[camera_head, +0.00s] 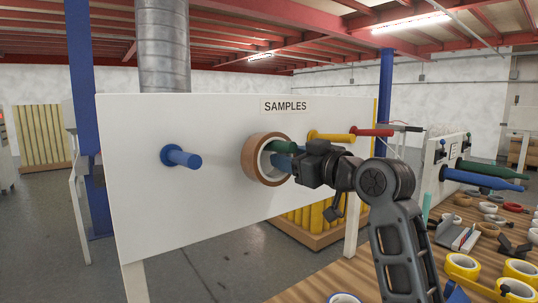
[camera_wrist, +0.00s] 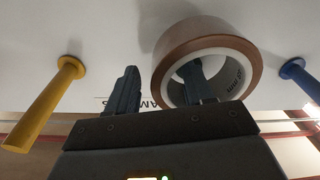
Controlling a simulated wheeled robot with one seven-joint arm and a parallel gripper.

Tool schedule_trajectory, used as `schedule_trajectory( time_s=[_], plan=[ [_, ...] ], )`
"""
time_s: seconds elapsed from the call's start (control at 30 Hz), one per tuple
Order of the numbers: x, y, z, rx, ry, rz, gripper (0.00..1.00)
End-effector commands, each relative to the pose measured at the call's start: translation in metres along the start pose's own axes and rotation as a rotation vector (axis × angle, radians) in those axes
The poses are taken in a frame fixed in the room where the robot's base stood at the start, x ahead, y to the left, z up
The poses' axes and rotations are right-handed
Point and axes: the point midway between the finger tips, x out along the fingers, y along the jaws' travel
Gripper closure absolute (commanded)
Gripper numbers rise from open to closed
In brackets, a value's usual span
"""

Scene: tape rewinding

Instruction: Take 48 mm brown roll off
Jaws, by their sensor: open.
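The brown roll (camera_head: 249,158) hangs on the green peg (camera_head: 281,147) of the white SAMPLES board, its white core facing out. My gripper (camera_head: 290,162) is at the roll's right side in the head view and hides part of the peg. In the wrist view, the brown roll (camera_wrist: 205,31) shows printing ending in "mm" inside its core; the full size is not readable. My gripper (camera_wrist: 161,72) is open there: one finger is inside the core, the other outside the roll, with the roll's wall between them. I cannot tell whether either finger touches it.
The board (camera_head: 215,220) also has a bare blue peg (camera_head: 182,157) to the left, and a yellow peg (camera_head: 330,137) and red peg (camera_head: 372,132) to the right. A wooden table (camera_head: 330,279) with several tape rolls stands at the lower right.

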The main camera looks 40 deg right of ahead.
Motion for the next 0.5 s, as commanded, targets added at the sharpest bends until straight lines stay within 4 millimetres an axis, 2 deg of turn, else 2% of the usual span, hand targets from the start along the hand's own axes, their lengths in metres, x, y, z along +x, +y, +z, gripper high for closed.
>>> schedule_trajectory(
  time_s=[0.23,0.5],
  plan=[
    [0.0014,-0.0003,0.0004,0.000,0.000,0.000,0.49],
    [0.0013,-0.0003,0.0003,0.000,0.000,-0.001,0.75]
  ],
)
